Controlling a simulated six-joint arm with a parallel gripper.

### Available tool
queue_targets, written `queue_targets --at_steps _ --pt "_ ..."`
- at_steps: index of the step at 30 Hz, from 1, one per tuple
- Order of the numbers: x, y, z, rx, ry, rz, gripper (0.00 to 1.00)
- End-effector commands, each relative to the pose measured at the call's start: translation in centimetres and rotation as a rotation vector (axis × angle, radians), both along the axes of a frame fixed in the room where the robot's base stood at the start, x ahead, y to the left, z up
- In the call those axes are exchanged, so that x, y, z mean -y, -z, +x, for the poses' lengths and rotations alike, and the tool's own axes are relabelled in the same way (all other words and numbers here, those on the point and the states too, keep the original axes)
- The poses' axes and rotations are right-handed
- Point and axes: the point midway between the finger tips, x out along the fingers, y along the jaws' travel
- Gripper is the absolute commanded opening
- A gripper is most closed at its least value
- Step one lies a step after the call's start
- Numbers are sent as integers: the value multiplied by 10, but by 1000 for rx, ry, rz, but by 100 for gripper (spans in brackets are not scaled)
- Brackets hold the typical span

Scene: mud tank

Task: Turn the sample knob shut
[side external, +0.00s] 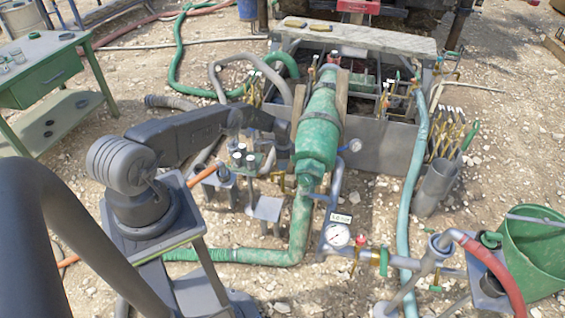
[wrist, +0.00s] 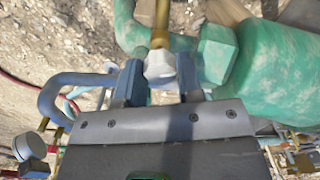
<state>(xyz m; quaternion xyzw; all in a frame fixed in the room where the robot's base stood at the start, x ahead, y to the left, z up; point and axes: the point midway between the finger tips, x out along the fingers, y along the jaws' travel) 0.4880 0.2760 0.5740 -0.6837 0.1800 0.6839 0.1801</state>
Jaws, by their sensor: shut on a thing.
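The sample knob (wrist: 160,66) is a small pale grey-white piece on a brass stem (wrist: 160,28) in the wrist view. My gripper (wrist: 159,74) has one finger on each side of it and is shut on it. The knob sits close against a green fitting (wrist: 216,52) beside the large green vessel (wrist: 275,70). In the side external view my gripper (side external: 283,160) is at the left flank of the green vessel (side external: 318,130). The knob cannot be made out there. The knob's turn angle cannot be told.
A grey tank (side external: 375,145) stands behind the vessel. A small stand with jars (side external: 242,158) and a low grey stool (side external: 268,209) are close to my gripper. A gauge (side external: 338,235) and pipework lie in front. A green bucket (side external: 535,250) is at right.

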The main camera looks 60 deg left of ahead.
Motion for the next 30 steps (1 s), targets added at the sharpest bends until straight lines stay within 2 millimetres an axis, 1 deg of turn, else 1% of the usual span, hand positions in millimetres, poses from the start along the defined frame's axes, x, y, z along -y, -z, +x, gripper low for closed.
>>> queue_targets --at_steps 6,13,19,30 --pt "0 0 1 5 149 2 10" --pt "0 0 1 5 246 2 10" --pt "1 0 1 5 281 2 10" --pt "1 0 1 5 288 2 10"
